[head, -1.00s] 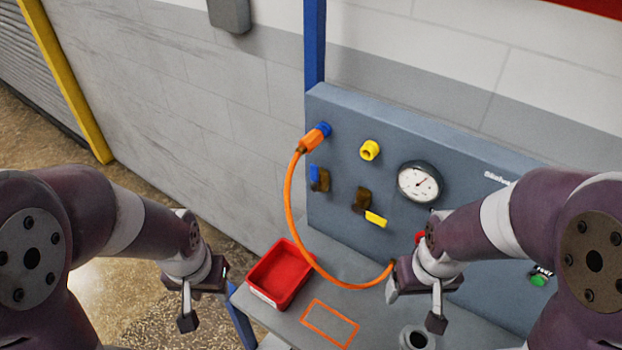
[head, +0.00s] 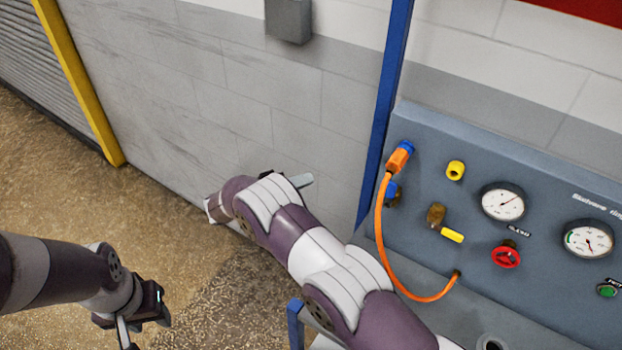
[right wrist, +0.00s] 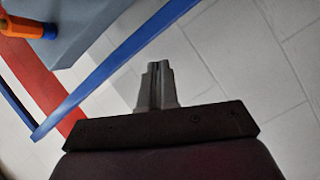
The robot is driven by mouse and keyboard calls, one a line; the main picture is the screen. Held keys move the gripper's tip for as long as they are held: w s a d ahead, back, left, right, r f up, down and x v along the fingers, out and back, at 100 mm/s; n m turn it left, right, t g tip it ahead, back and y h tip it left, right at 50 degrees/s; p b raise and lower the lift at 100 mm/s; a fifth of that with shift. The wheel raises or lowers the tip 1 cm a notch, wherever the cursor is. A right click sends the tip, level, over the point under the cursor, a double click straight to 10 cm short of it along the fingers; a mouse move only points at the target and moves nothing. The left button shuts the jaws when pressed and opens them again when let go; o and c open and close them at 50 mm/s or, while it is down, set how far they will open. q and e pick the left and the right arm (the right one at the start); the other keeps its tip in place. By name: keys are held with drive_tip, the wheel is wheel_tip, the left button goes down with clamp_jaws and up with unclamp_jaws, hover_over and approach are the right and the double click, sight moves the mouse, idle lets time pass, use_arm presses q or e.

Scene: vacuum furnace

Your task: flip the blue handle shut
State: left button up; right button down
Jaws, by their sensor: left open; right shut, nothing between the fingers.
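The blue handle (head: 391,192) sits on a small brass valve at the left end of the grey panel, below the orange hose's blue fitting. It looks roughly upright, close against the panel. My right gripper (head: 303,181) is shut and empty, left of the blue handle and apart from it, with the blue post between them in the picture. Most of its hand is hidden behind my arm. Its closed fingers (right wrist: 157,80) show in the right wrist view, where the handle cannot be made out. My left gripper (head: 135,325) is open and empty, low at the left, partly cut off.
The blue post (head: 385,115) stands at the panel's left edge. The orange hose (head: 380,235) loops down close by the handle. A yellow-handled valve (head: 451,235), gauges and a red knob (head: 506,254) are further right. Open floor (head: 190,270) lies at the left.

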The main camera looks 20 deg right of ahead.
drive_tip(key=s+r+g+h, duration=0.1)
drive_tip(key=s+r+g, duration=0.2)
drive_tip(key=n+g+h+p, duration=0.1)
drive_tip(key=n+g+p, duration=0.1)
drive_tip(key=p, duration=0.4)
approach(390, 195)
drive_tip(key=w+d+r, duration=0.2)
drive_tip(key=w+d, duration=0.1)
drive_tip(key=w, duration=0.2)
use_arm(q)
wheel_tip(390, 195, up, 10)
drive_tip(key=p, duration=0.3)
drive_tip(key=shift+s+d+f, duration=0.25)
drive_tip(key=shift+s+d, duration=0.05)
drive_tip(key=shift+s, duration=0.1)
use_arm(e)
drive_tip(key=s+d, duration=0.3)
drive_tip(key=shift+s+f, duration=0.15)
drive_tip(key=shift+f, duration=0.25)
